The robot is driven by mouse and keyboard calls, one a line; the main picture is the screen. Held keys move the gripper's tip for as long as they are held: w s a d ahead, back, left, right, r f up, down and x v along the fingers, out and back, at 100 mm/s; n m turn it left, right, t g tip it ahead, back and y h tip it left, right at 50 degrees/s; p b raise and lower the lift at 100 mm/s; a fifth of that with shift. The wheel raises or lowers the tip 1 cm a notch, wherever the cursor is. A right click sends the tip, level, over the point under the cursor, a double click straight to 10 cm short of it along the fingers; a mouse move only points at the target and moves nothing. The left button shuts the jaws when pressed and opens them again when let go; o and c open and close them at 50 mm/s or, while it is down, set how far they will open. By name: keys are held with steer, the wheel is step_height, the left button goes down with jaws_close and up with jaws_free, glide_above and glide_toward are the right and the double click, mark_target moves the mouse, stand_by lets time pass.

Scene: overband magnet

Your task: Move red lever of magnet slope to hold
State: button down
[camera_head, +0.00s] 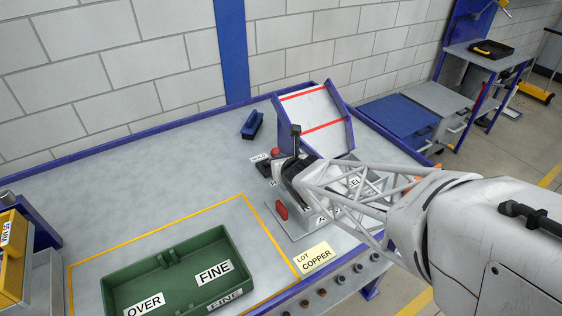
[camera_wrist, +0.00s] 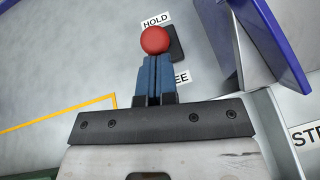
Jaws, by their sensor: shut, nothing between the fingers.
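The red ball knob of the lever (camera_wrist: 155,40) shows just beyond my fingertips in the wrist view, and it also shows in the head view (camera_head: 275,152). Its black base plate (camera_wrist: 176,43) lies beside it. The HOLD label (camera_wrist: 157,21) is just past the knob. A second label (camera_wrist: 183,78), of which only "EE" shows, is partly hidden by my fingers. My gripper (camera_wrist: 155,62) has its blue fingers together, empty, at the near side of the knob. I cannot tell whether they touch it. The lever's stem is hidden. The magnet slope (camera_head: 318,108), white with red stripes, stands behind.
A dark blue block (camera_head: 252,125) lies left of the slope. A green tray (camera_head: 185,245) marked OVER and FINE stands front left inside yellow lines. A red block (camera_head: 282,210) and a LOT COPPER card (camera_head: 314,258) are near my arm. The table's middle left is clear.

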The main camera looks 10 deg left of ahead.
mark_target(274, 151)
steer(key=shift+w+a+r+g+h, duration=0.9)
steer(key=shift+a+r+g, duration=0.1)
steer(key=shift+g, duration=0.2)
stand_by(1.1)
steer(key=shift+w+a+r, duration=0.3)
steer(key=shift+w+r, duration=0.05)
steer(key=shift+w, duration=0.05)
stand_by(0.4)
steer(key=shift+w+a+r, duration=0.15)
steer(key=shift+w+a, duration=0.05)
steer(key=w+a, duration=0.5)
steer(key=shift+w+a+r, duration=0.25)
steer(key=shift+a+r, duration=0.05)
stand_by(0.3)
stand_by(0.5)
steer(key=v, duration=0.7)
steer(key=shift+s+r, duration=0.2)
steer(key=shift+r, duration=0.05)
steer(key=shift+d, duration=0.2)
stand_by(0.5)
